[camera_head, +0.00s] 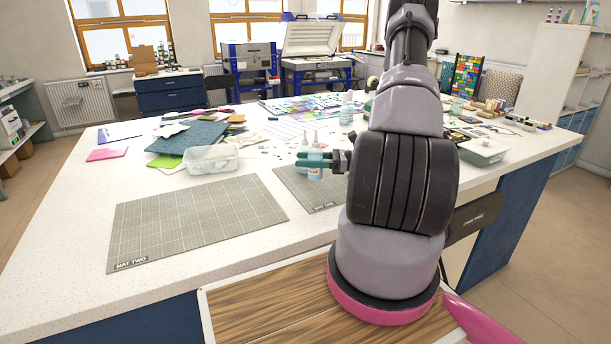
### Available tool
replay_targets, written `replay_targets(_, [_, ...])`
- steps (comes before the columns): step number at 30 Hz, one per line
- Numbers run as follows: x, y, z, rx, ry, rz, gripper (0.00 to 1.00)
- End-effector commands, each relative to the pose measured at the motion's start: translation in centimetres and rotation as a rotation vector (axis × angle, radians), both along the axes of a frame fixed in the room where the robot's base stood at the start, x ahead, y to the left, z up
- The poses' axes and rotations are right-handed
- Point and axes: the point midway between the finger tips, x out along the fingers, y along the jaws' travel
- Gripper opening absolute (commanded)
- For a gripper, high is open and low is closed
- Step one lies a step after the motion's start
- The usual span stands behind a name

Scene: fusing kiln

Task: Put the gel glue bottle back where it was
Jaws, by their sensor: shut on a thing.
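My gripper (308,160), with teal fingers, reaches in from the right and is shut on a small clear bottle with pale blue contents and a pointed nozzle, the gel glue bottle (315,174). The bottle is upright near the far edge of a partly hidden grey mat (317,197). I cannot tell whether its base touches the surface. A second pale nozzle (305,142) shows just behind and left of it. My arm hides much of this mat and the table to its right.
A larger grey mat labelled MAT TWO (195,220) lies bare at the left front. A clear tub (211,160) and colored sheets (188,143) lie behind it. Another clear bottle (345,114) stands farther back. A clear tray (484,152) is right of my arm.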

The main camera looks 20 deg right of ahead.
Motion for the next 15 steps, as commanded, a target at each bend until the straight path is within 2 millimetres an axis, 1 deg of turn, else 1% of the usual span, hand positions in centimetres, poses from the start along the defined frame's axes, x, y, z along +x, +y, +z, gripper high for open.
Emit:
replay_targets(4, [0.0, 0.0, -1.4, 0.001, 0.002, 0.0, 0.39])
replay_targets(9, [0.0, 0.0, -3.9, 0.002, 0.001, 0.0, 0.39])
replay_targets(11, [0.0, 0.0, -4.3, 0.0, 0.001, 0.0, 0.39])
replay_targets(15, [0.0, 0.0, -4.3, 0.0, 0.0, 0.0, 0.39])
